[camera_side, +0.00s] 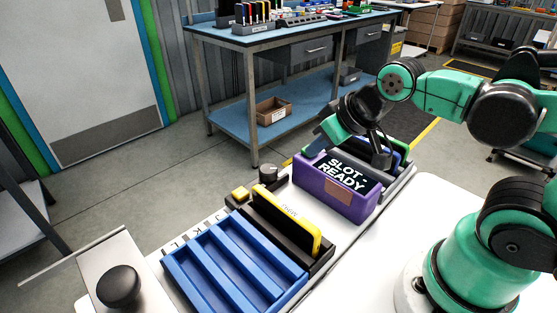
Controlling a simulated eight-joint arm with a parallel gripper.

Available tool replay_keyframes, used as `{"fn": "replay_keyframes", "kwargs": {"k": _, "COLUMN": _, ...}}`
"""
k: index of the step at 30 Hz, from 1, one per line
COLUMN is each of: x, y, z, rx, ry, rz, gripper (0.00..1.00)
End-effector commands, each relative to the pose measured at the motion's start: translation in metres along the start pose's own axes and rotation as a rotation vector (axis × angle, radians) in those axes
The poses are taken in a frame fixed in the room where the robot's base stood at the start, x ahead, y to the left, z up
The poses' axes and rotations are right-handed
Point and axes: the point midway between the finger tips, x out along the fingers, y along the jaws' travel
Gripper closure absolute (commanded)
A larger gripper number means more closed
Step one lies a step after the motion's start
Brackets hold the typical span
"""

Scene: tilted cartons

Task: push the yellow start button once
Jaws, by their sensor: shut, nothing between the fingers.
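The display reads "SLOT - READY".
A yellow panel (289,217) stands in a black slot holder near the button. A dark knob (268,173) stands just right of the button. A slotted blue tray (228,265) lies in front. A black round knob (119,286) is at lower left.

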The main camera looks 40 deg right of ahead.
Motion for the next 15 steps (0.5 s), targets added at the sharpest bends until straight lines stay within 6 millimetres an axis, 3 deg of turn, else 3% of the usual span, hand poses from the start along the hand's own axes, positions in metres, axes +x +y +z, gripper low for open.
{"fn": "replay_keyframes", "kwargs": {"k": 8, "x": 0.001, "y": -0.002, "z": -0.002, "rx": 0.006, "ry": 0.0, "rz": -0.009, "gripper": 1.0}}
{"fn": "replay_keyframes", "kwargs": {"k": 15, "x": 0.013, "y": -0.022, "z": -0.029, "rx": 0.085, "ry": 0.003, "rz": -0.126, "gripper": 1.0}}
